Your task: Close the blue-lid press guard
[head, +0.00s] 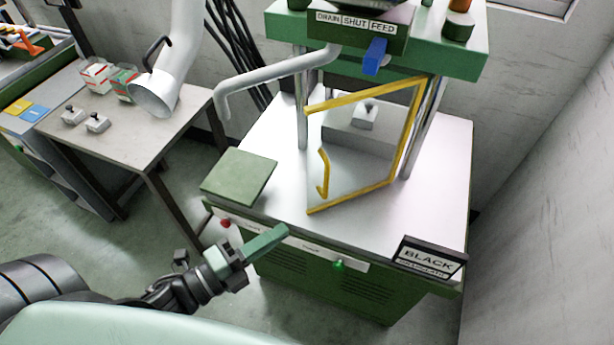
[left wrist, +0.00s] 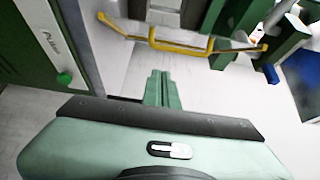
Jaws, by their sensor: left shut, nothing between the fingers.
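The press guard (head: 399,150) is a clear panel in a yellow frame. Its right side is by the right press post. Its free left edge, with a yellow handle (head: 323,173), stands forward of the left post, so it looks partly open. A blue lever or lid (head: 375,57) is under the DRAIN SHUT FEED label. The yellow frame (left wrist: 180,46) crosses the top of the left wrist view. My left gripper (head: 277,234) is shut and empty near the press table's front edge, apart from the guard. Its fingers show in the left wrist view (left wrist: 162,88). My right gripper is out of view.
A green square plate (head: 239,176) sits at the press table's (head: 440,150) front left corner. A BLACK sign (head: 430,258) stands at the front right. A grey curved pipe (head: 275,75) juts left from the press. A side table (head: 135,135) stands at left, a wall at right.

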